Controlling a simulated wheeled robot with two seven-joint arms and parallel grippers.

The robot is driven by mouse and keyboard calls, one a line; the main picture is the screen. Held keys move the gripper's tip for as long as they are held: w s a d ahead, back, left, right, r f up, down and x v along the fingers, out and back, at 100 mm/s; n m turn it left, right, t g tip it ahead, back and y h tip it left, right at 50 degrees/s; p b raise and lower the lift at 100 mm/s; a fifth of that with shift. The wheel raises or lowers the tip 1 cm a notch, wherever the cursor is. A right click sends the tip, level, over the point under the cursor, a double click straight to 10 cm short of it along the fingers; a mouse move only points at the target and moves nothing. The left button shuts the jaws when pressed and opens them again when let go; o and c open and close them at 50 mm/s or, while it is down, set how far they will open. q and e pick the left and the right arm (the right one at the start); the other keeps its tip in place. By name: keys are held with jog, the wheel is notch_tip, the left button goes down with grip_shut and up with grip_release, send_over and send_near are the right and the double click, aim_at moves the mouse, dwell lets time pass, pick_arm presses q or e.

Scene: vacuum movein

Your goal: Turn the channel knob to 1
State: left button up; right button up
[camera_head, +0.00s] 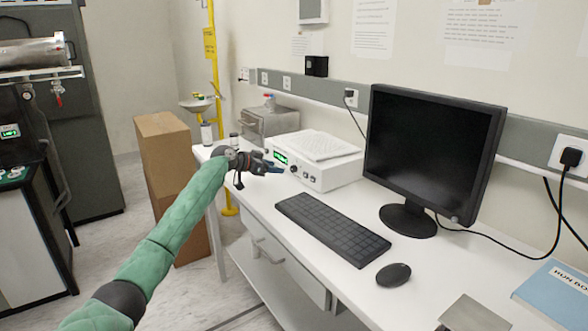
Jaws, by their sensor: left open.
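A white instrument box (318,172) sits on the white table, left of the monitor. Its front has a small green display (281,157) and a few dark knobs; one knob (305,176) shows right of the display. The markings by the knobs are too small to read. My left gripper (276,168) is open, at the end of the green-sleeved arm, in front of the box's left part and close to the display. I cannot tell whether its fingers touch a knob. My right gripper is not in view.
A black keyboard (332,228), a mouse (393,274) and a monitor (432,150) stand right of the box. A grey metal case (268,126) is behind it. A blue book (559,292) lies at the far right. Cardboard boxes (166,160) stand left of the table.

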aim_at(291, 169)
pick_arm(q)
jog(key=shift+w+d, duration=0.15)
jog(key=p+x, duration=0.1)
jog(key=x, duration=0.5)
jog(key=shift+w+d+p, duration=0.1)
jog(key=shift+p, duration=0.2)
jog(key=shift+w+d+f, duration=0.2)
jog(key=shift+d+f, duration=0.05)
jog(key=shift+d, duration=0.05)
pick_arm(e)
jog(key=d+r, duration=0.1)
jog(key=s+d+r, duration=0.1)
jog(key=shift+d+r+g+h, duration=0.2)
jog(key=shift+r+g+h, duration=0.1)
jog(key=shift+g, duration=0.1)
pick_arm(q)
jog(key=shift+c, duration=0.2)
jog(key=c, duration=1)
